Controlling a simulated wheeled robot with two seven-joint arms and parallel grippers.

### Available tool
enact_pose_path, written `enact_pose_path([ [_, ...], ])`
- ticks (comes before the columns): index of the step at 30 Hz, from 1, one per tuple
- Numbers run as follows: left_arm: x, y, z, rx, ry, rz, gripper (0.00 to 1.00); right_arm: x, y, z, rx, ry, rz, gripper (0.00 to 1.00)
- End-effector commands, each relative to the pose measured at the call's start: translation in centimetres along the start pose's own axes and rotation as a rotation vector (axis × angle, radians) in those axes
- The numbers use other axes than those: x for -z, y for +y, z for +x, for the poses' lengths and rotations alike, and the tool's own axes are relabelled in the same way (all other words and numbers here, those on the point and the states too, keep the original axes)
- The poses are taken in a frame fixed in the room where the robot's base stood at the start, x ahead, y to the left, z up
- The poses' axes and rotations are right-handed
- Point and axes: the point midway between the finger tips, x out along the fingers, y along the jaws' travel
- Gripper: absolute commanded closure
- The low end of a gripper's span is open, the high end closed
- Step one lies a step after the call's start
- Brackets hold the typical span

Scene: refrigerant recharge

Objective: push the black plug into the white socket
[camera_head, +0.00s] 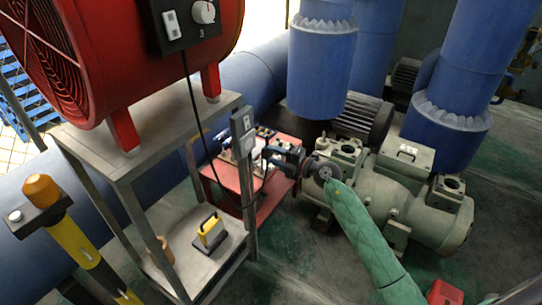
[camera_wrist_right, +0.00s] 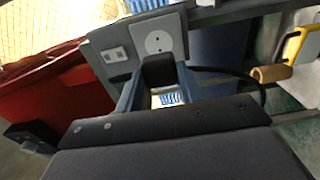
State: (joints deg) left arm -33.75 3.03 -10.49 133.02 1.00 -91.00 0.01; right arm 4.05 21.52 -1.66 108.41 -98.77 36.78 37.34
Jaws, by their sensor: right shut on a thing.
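The black plug (camera_wrist_right: 158,70) is held between the two fingers of my right gripper (camera_wrist_right: 157,88). The gripper also shows in the head view (camera_head: 272,153), to the right of the socket post and pointing left at it. The white socket (camera_wrist_right: 160,37) is a round face with small holes on a grey plate. In the wrist view the plug's front end overlaps the lower edge of the socket. I cannot tell whether they touch. In the head view the socket box (camera_head: 242,130) is seen edge-on and its face is hidden.
A red fan (camera_head: 80,60) stands on a grey metal cart (camera_head: 140,160). A black cable (camera_head: 190,95) hangs from its control box. A yellow-handled item (camera_head: 210,232) is on the lower shelf. A red table (camera_head: 235,175) and green pump (camera_head: 400,180) stand behind and right.

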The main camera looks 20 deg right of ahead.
Motion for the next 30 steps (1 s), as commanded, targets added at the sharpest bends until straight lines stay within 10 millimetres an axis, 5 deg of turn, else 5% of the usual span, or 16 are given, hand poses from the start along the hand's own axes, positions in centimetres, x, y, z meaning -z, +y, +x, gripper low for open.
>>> enact_pose_path([
  [16,-0.1,0.0,-0.4,-0.001,-0.003,0.0,0.64,-0.6,-0.3,-0.2,-0.017,-0.023,-0.001,0.82],
  [30,-0.5,0.2,-3.5,-0.005,0.003,-0.001,0.64,-0.7,-0.3,3.1,-0.017,-0.022,0.0,0.82],
])
